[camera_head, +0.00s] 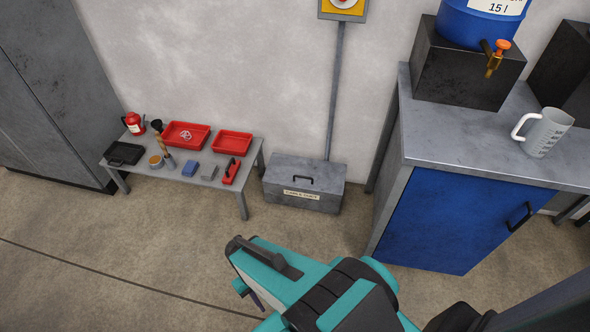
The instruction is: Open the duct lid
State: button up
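The duct is a grey metal box (300,195) on the floor against the wall, right of the low table. Its lid (322,171) is closed flat on top and has a dark bar handle (299,180). A pale label is on the front; its print is too small to read surely. My gripper (248,272) is at the bottom middle, teal and dark, nearer the camera than the duct and apart from it in the picture. Its fingertips are mostly hidden by its own body, so its opening does not show. I see nothing held in it.
A low grey table (228,183) with red trays, a black tray and small tools stands left of the duct. A workbench with a blue door (455,222) stands to its right, bearing a measuring jug (547,133). A pipe (335,95) runs down the wall behind the duct. Floor in front is clear.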

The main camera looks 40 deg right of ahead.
aim_at(323, 176)
jog(key=u, duration=0.1)
jog(key=i, duration=1)
jog(key=u, duration=0.35)
